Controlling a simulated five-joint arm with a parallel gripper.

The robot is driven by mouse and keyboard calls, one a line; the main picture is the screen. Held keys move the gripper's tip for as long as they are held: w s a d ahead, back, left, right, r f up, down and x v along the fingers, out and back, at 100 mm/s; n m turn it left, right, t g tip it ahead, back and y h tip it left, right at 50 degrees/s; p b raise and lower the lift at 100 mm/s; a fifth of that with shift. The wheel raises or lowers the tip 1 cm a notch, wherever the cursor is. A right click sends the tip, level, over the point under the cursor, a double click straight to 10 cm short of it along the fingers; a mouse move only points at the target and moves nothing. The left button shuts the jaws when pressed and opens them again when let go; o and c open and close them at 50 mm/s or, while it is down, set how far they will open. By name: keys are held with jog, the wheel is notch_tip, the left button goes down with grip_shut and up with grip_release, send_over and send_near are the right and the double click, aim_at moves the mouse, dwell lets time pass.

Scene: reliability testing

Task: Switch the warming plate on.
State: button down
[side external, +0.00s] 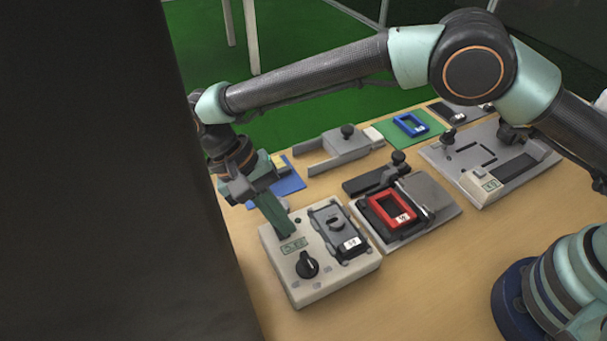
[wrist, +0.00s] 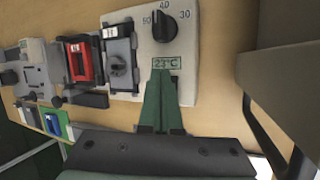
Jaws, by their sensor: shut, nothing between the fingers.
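The warming plate (side external: 315,283) is a pale box at the front of the table, and its control face shows in the wrist view (wrist: 188,85). It has a black knob (side external: 307,265), also seen in the wrist view (wrist: 171,27) with numbers around it. A small display (side external: 293,245) reads 23°C in the wrist view (wrist: 167,63). My gripper (side external: 287,234) points down at the plate, its green fingers together and empty, beside the display; it fills the lower wrist view (wrist: 163,76). I cannot tell whether the tips touch. The fingers hide part of the face behind the display.
A dark grey holder (side external: 326,215) sits on the plate's right side. A red frame (side external: 392,210) on a fixture stands close to its right. Behind are a grey fixture (side external: 345,143), a blue frame (side external: 411,124) and a larger grey station (side external: 455,162). A dark panel (side external: 90,180) blocks the left.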

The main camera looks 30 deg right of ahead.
aim_at(287, 243)
dwell(0.4)
jog(key=shift+w+f, duration=0.15)
jog(key=shift+f, duration=0.3)
jog(key=shift+w+f, duration=0.1)
jog(key=shift+f, duration=0.25)
dwell(0.6)
jog(key=shift+r, duration=0.1)
jog(key=shift+s+r, duration=0.2)
jog(key=shift+r, duration=0.5)
jog(key=shift+r, duration=0.1)
jog(key=shift+s+r, duration=0.2)
jog(key=shift+r, duration=0.6)
jog(key=shift+s+r, duration=0.15)
jog(key=shift+r, duration=0.6)
jog(key=shift+s+r, duration=0.2)
jog(key=shift+r, duration=0.6)
